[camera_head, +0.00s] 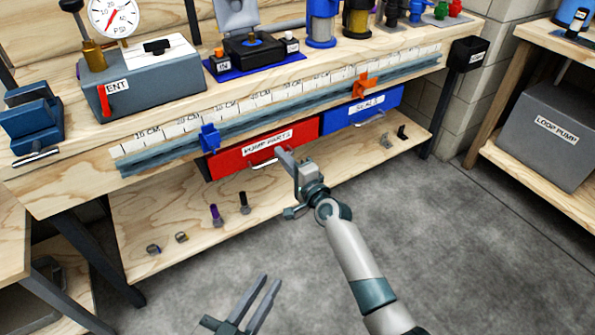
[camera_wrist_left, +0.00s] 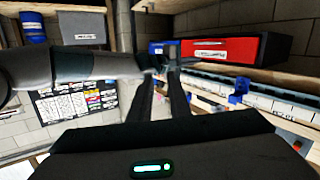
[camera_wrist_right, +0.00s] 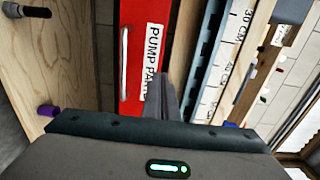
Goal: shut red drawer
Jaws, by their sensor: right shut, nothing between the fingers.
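The red drawer (camera_head: 232,162), labelled PUMP PARTS, hangs under the bench with a pale bar handle (camera_wrist_right: 124,62) on its front. In the left wrist view its red front (camera_wrist_left: 225,50) and a dark side wall show, so it appears to stand out from the bench. My right gripper (camera_head: 284,156) is shut and empty, with its fingertips at the drawer front near the handle; I cannot tell whether they touch it. In the right wrist view its fingers cover part of the label. My left gripper (camera_head: 266,285) is open and empty, low in front of the bench and apart from the drawer.
A blue drawer (camera_head: 362,108) sits right of the red one. A rail with blue (camera_head: 209,138) and orange (camera_head: 364,86) clips runs above. The lower shelf (camera_head: 170,235) holds several small parts. The grey floor (camera_head: 440,220) is clear.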

